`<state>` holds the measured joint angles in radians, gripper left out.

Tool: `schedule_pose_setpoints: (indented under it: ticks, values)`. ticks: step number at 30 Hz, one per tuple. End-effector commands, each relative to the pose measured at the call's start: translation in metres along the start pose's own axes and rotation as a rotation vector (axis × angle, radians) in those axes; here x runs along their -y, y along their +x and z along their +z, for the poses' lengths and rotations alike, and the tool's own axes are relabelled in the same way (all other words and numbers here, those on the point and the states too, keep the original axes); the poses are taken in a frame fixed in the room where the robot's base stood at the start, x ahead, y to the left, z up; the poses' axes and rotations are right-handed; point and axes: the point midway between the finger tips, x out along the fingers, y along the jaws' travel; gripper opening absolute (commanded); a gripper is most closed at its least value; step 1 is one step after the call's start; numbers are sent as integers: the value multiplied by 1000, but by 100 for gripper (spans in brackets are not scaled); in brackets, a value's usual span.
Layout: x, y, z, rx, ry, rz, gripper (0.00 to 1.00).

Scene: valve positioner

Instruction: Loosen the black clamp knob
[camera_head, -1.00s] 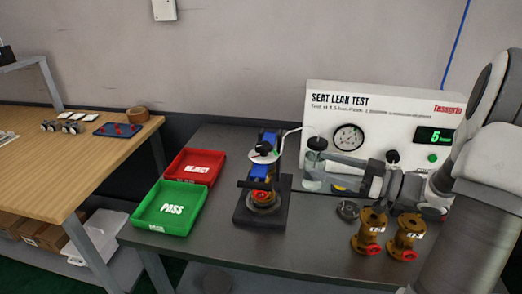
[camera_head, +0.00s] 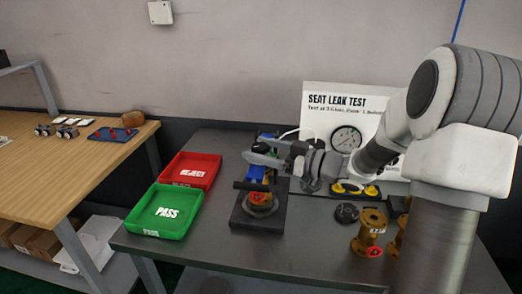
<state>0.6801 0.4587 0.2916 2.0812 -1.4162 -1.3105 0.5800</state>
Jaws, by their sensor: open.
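The black clamp knob (camera_head: 262,147) tops the blue clamp fixture (camera_head: 256,174), which stands on a dark base plate (camera_head: 258,215) on the grey table. A valve with a red part (camera_head: 259,197) sits in the fixture, below a black crossbar. My gripper (camera_head: 255,157) comes in from the right at knob height, with its fingers pointing left. The fingers look spread apart and partly hide the knob. I cannot tell whether they touch it.
A red REJECT tray (camera_head: 205,160) and a green PASS tray (camera_head: 150,232) lie to the left. The seat leak test panel (camera_head: 318,118) stands behind. A brass valve (camera_head: 371,228) and a black round part (camera_head: 346,213) stand to the right. A wooden bench (camera_head: 60,185) is further left.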

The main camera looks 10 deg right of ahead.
Motion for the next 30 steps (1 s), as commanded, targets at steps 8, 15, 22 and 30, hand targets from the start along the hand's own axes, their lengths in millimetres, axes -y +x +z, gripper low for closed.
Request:
schedule_pose_setpoints:
  ticks: [8,15,22,30]
  values:
    - [0,0,0,0,0,0,76]
    - [0,0,0,-1,1,0,33]
    - [0,0,0,-1,1,0,0]
    - [-1,0,-3,-1,2,-49,0]
